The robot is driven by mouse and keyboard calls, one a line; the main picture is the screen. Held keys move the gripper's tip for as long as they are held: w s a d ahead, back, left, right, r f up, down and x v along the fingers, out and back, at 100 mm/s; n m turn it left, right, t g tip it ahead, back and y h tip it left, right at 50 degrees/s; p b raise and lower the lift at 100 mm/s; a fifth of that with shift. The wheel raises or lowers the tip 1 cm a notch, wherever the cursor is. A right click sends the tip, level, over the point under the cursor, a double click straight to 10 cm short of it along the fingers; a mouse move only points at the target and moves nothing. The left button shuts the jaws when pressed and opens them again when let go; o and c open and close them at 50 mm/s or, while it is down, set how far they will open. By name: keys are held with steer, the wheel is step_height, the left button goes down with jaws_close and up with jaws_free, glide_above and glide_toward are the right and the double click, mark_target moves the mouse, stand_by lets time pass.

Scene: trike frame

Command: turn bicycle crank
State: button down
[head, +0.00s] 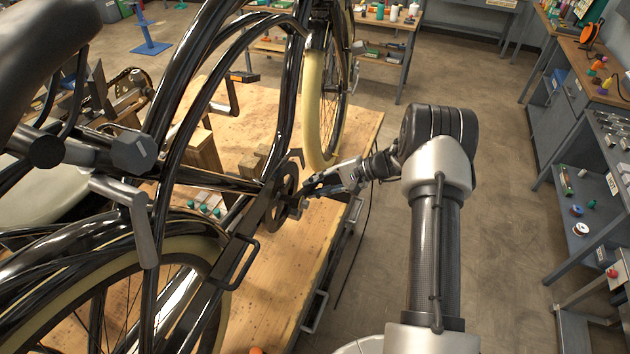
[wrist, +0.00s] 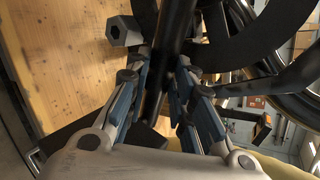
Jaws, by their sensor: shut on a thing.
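The black bicycle's chainring (head: 281,196) shows in the head view left of my gripper, above the wooden platform. A black pedal (head: 236,262) lies below and left of it. My gripper (head: 308,190) reaches in from the right at the chainring. In the wrist view, my gripper's blue-padded fingers (wrist: 168,82) are closed around a dark bar, the crank (wrist: 155,100), which runs between them. A grey hexagonal bolt end (wrist: 123,31) stands beside the fingers. The exact contact is partly hidden by the fingers.
The front wheel (head: 325,95) stands behind my gripper, and the rear wheel (head: 190,285) is at lower left. Frame tubes pass close to the crank. A wooden platform (head: 270,290) lies below. The floor (head: 500,240) to the right is clear up to grey shelves.

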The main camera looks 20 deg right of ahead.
step_height(320, 180, down, 5)
steer(key=s+a+m+g+y+b, duration=0.2)
steer(key=m+y+b, duration=0.2)
steer(key=b, duration=0.2)
steer(key=shift+s+a+f+b, duration=0.15)
steer(key=shift+s+b, duration=0.15)
steer(key=shift+s, duration=0.05)
steer(key=c, duration=1.4)
jaws_free()
steer(key=v, duration=1.2)
steer(key=shift+w, duration=0.1)
